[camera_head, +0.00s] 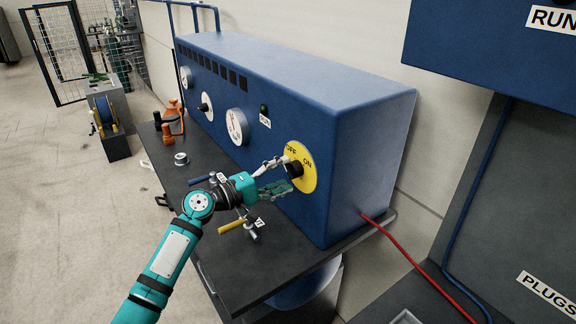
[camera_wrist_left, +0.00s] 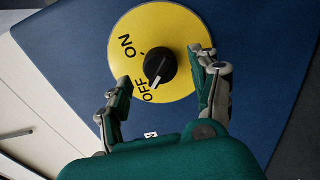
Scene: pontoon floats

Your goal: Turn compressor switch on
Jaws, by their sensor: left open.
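The compressor (camera_head: 345,110) is a long blue box on a dark bench. Its switch is a black rotary knob (camera_wrist_left: 160,67) on a round yellow plate (camera_head: 305,178) marked OFF and ON, on the box's front face. In the left wrist view, the knob's white mark points toward OFF. My left gripper (camera_head: 282,174) is open in front of the plate. In the left wrist view its two fingers stand on either side of the knob, with visible gaps; I cannot tell how far the tips are from the plate. My right gripper is not in view.
Gauges (camera_head: 238,127) and a small green lamp (camera_head: 264,109) sit on the same face. A yellow-handled valve (camera_head: 232,226) is below my gripper on the bench (camera_head: 240,285). A red hose (camera_head: 420,270) leaves the box's right end. Another blue cabinet (camera_head: 480,50) hangs at right.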

